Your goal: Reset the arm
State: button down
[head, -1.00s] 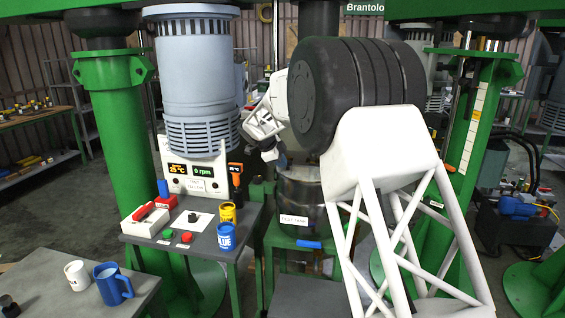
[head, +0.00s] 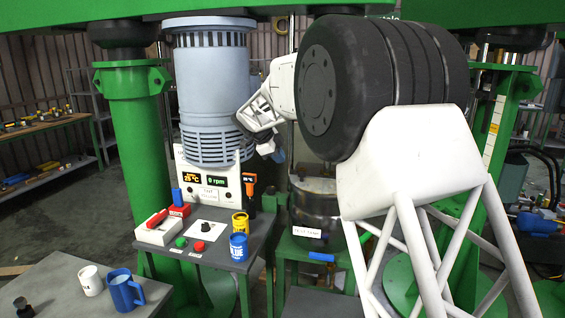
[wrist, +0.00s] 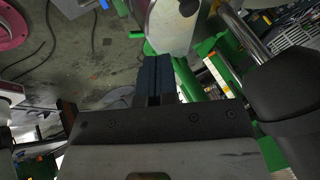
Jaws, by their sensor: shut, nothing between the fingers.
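My arm is folded at the right of the head view. My gripper (head: 276,153) hangs to the right of the grey motor housing (head: 212,90), above and beside the dark test tank (head: 318,207). In the wrist view its two dark fingers (wrist: 157,78) lie together with nothing between them. The gripper appears apart from the bench and the tank, over open space. Its fingertips are small and partly dark in the head view.
The control bench (head: 225,258) holds a yellow can (head: 240,224), a blue can (head: 239,247), an orange-handled tool (head: 249,187) and buttons. A blue mug (head: 124,291) and a white mug (head: 90,281) stand on a front-left table. Green columns (head: 143,160) flank the motor.

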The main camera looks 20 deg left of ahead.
jog(key=shift+r, duration=0.1)
dwell(0.3)
jog(key=s+d+r+n+g+y, duration=0.1)
jog(key=s+d+r+n, duration=0.15)
jog(key=s+d, duration=0.65)
jog(key=s+d+r+n, duration=0.25)
jog(key=s+d, duration=0.45)
jog(key=d, duration=0.5)
jog(key=s+d+r+n+g+y, duration=0.1)
jog(key=s+d+n, duration=0.3)
jog(key=s+d, duration=0.5)
jog(key=s+d+f+n+y, duration=0.1)
jog(key=s+d+f+n, duration=0.2)
jog(key=s, duration=0.8)
jog(key=s+d+f+n+y, duration=0.1)
jog(key=s+d+f+n, duration=0.1)
jog(key=s+d+f, duration=0.2)
jog(key=s+d+f+n, duration=0.3)
jog(key=s+d, duration=0.5)
jog(key=s, duration=1)
jog(key=shift+f+n+y, duration=0.3)
jog(key=shift+f+y, duration=0.1)
jog(key=shift+f, duration=0.35)
